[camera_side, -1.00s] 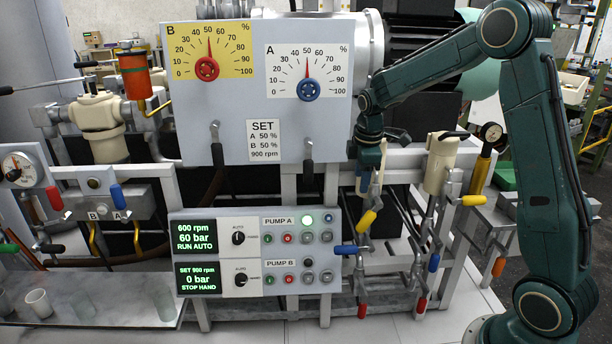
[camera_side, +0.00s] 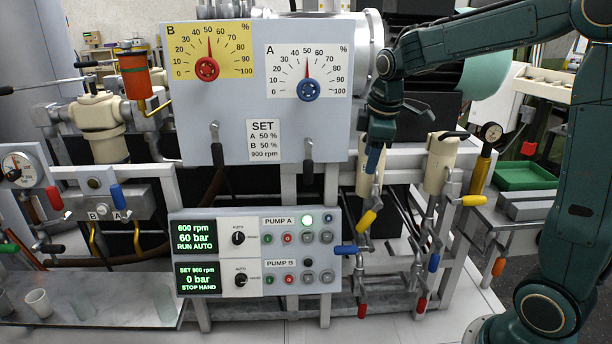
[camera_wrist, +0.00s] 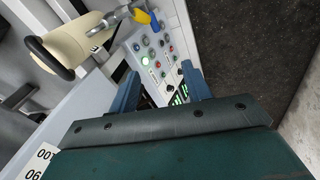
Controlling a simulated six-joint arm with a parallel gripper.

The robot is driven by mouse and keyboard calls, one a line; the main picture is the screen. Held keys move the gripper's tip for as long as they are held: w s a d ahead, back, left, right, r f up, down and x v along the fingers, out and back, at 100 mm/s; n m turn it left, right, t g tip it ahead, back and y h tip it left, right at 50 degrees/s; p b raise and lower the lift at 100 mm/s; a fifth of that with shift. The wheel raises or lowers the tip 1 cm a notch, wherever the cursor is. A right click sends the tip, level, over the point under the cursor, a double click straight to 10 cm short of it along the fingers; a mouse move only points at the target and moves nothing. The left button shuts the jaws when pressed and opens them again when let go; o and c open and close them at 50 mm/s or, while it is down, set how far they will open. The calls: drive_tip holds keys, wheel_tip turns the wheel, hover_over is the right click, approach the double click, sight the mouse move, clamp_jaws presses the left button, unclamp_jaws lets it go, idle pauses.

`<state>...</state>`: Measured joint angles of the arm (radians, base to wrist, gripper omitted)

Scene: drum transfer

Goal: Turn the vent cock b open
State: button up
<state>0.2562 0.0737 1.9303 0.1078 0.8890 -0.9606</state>
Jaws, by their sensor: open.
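No label marks vent cock b, so I cannot tell which handle it is. My gripper is at that housing's upper part. In the wrist view, my gripper (camera_wrist: 160,82) is open, its two blue fingers apart with nothing held. A cream housing (camera_wrist: 72,45) and a yellow handle (camera_wrist: 154,22) lie beyond, left of and above the fingers.
Blue handles (camera_side: 346,250) (camera_side: 434,262) and red handles (camera_side: 362,311) (camera_side: 421,305) hang lower on the pipes. The pump control panel (camera_side: 255,252) and the gauge board (camera_side: 262,90) stand to the left. A green tray (camera_side: 525,177) is at the right.

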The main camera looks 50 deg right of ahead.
drive_tip(key=s+a+r+m, duration=0.1)
drive_tip(key=s+a+r, duration=0.1)
drive_tip(key=s+a, duration=0.2)
drive_tip(key=shift+s+a+r+m+t, duration=0.15)
drive_tip(key=shift+s+r+m+t, duration=0.25)
drive_tip(key=shift+s, duration=0.1)
drive_tip(key=shift+f, duration=0.1)
drive_tip(key=shift+c, duration=0.2)
drive_tip(key=shift+w, duration=0.1)
drive_tip(key=c, duration=0.8)
drive_tip(key=shift+w+f, duration=0.15)
drive_tip(key=shift+w, duration=0.05)
clamp_jaws()
drive_tip(key=w+d+f+n+g, duration=0.2)
drive_tip(key=w+d+f, duration=0.1)
drive_tip(key=w+f, duration=0.3)
drive_tip(key=w+d+f+n+g, duration=0.1)
drive_tip(key=w+d+f+g, duration=0.1)
drive_tip(key=w+f, duration=0.4)
drive_tip(key=shift+w+d+n, duration=0.4)
drive_tip(key=shift+w+d, duration=0.1)
drive_tip(key=shift+d, duration=0.3)
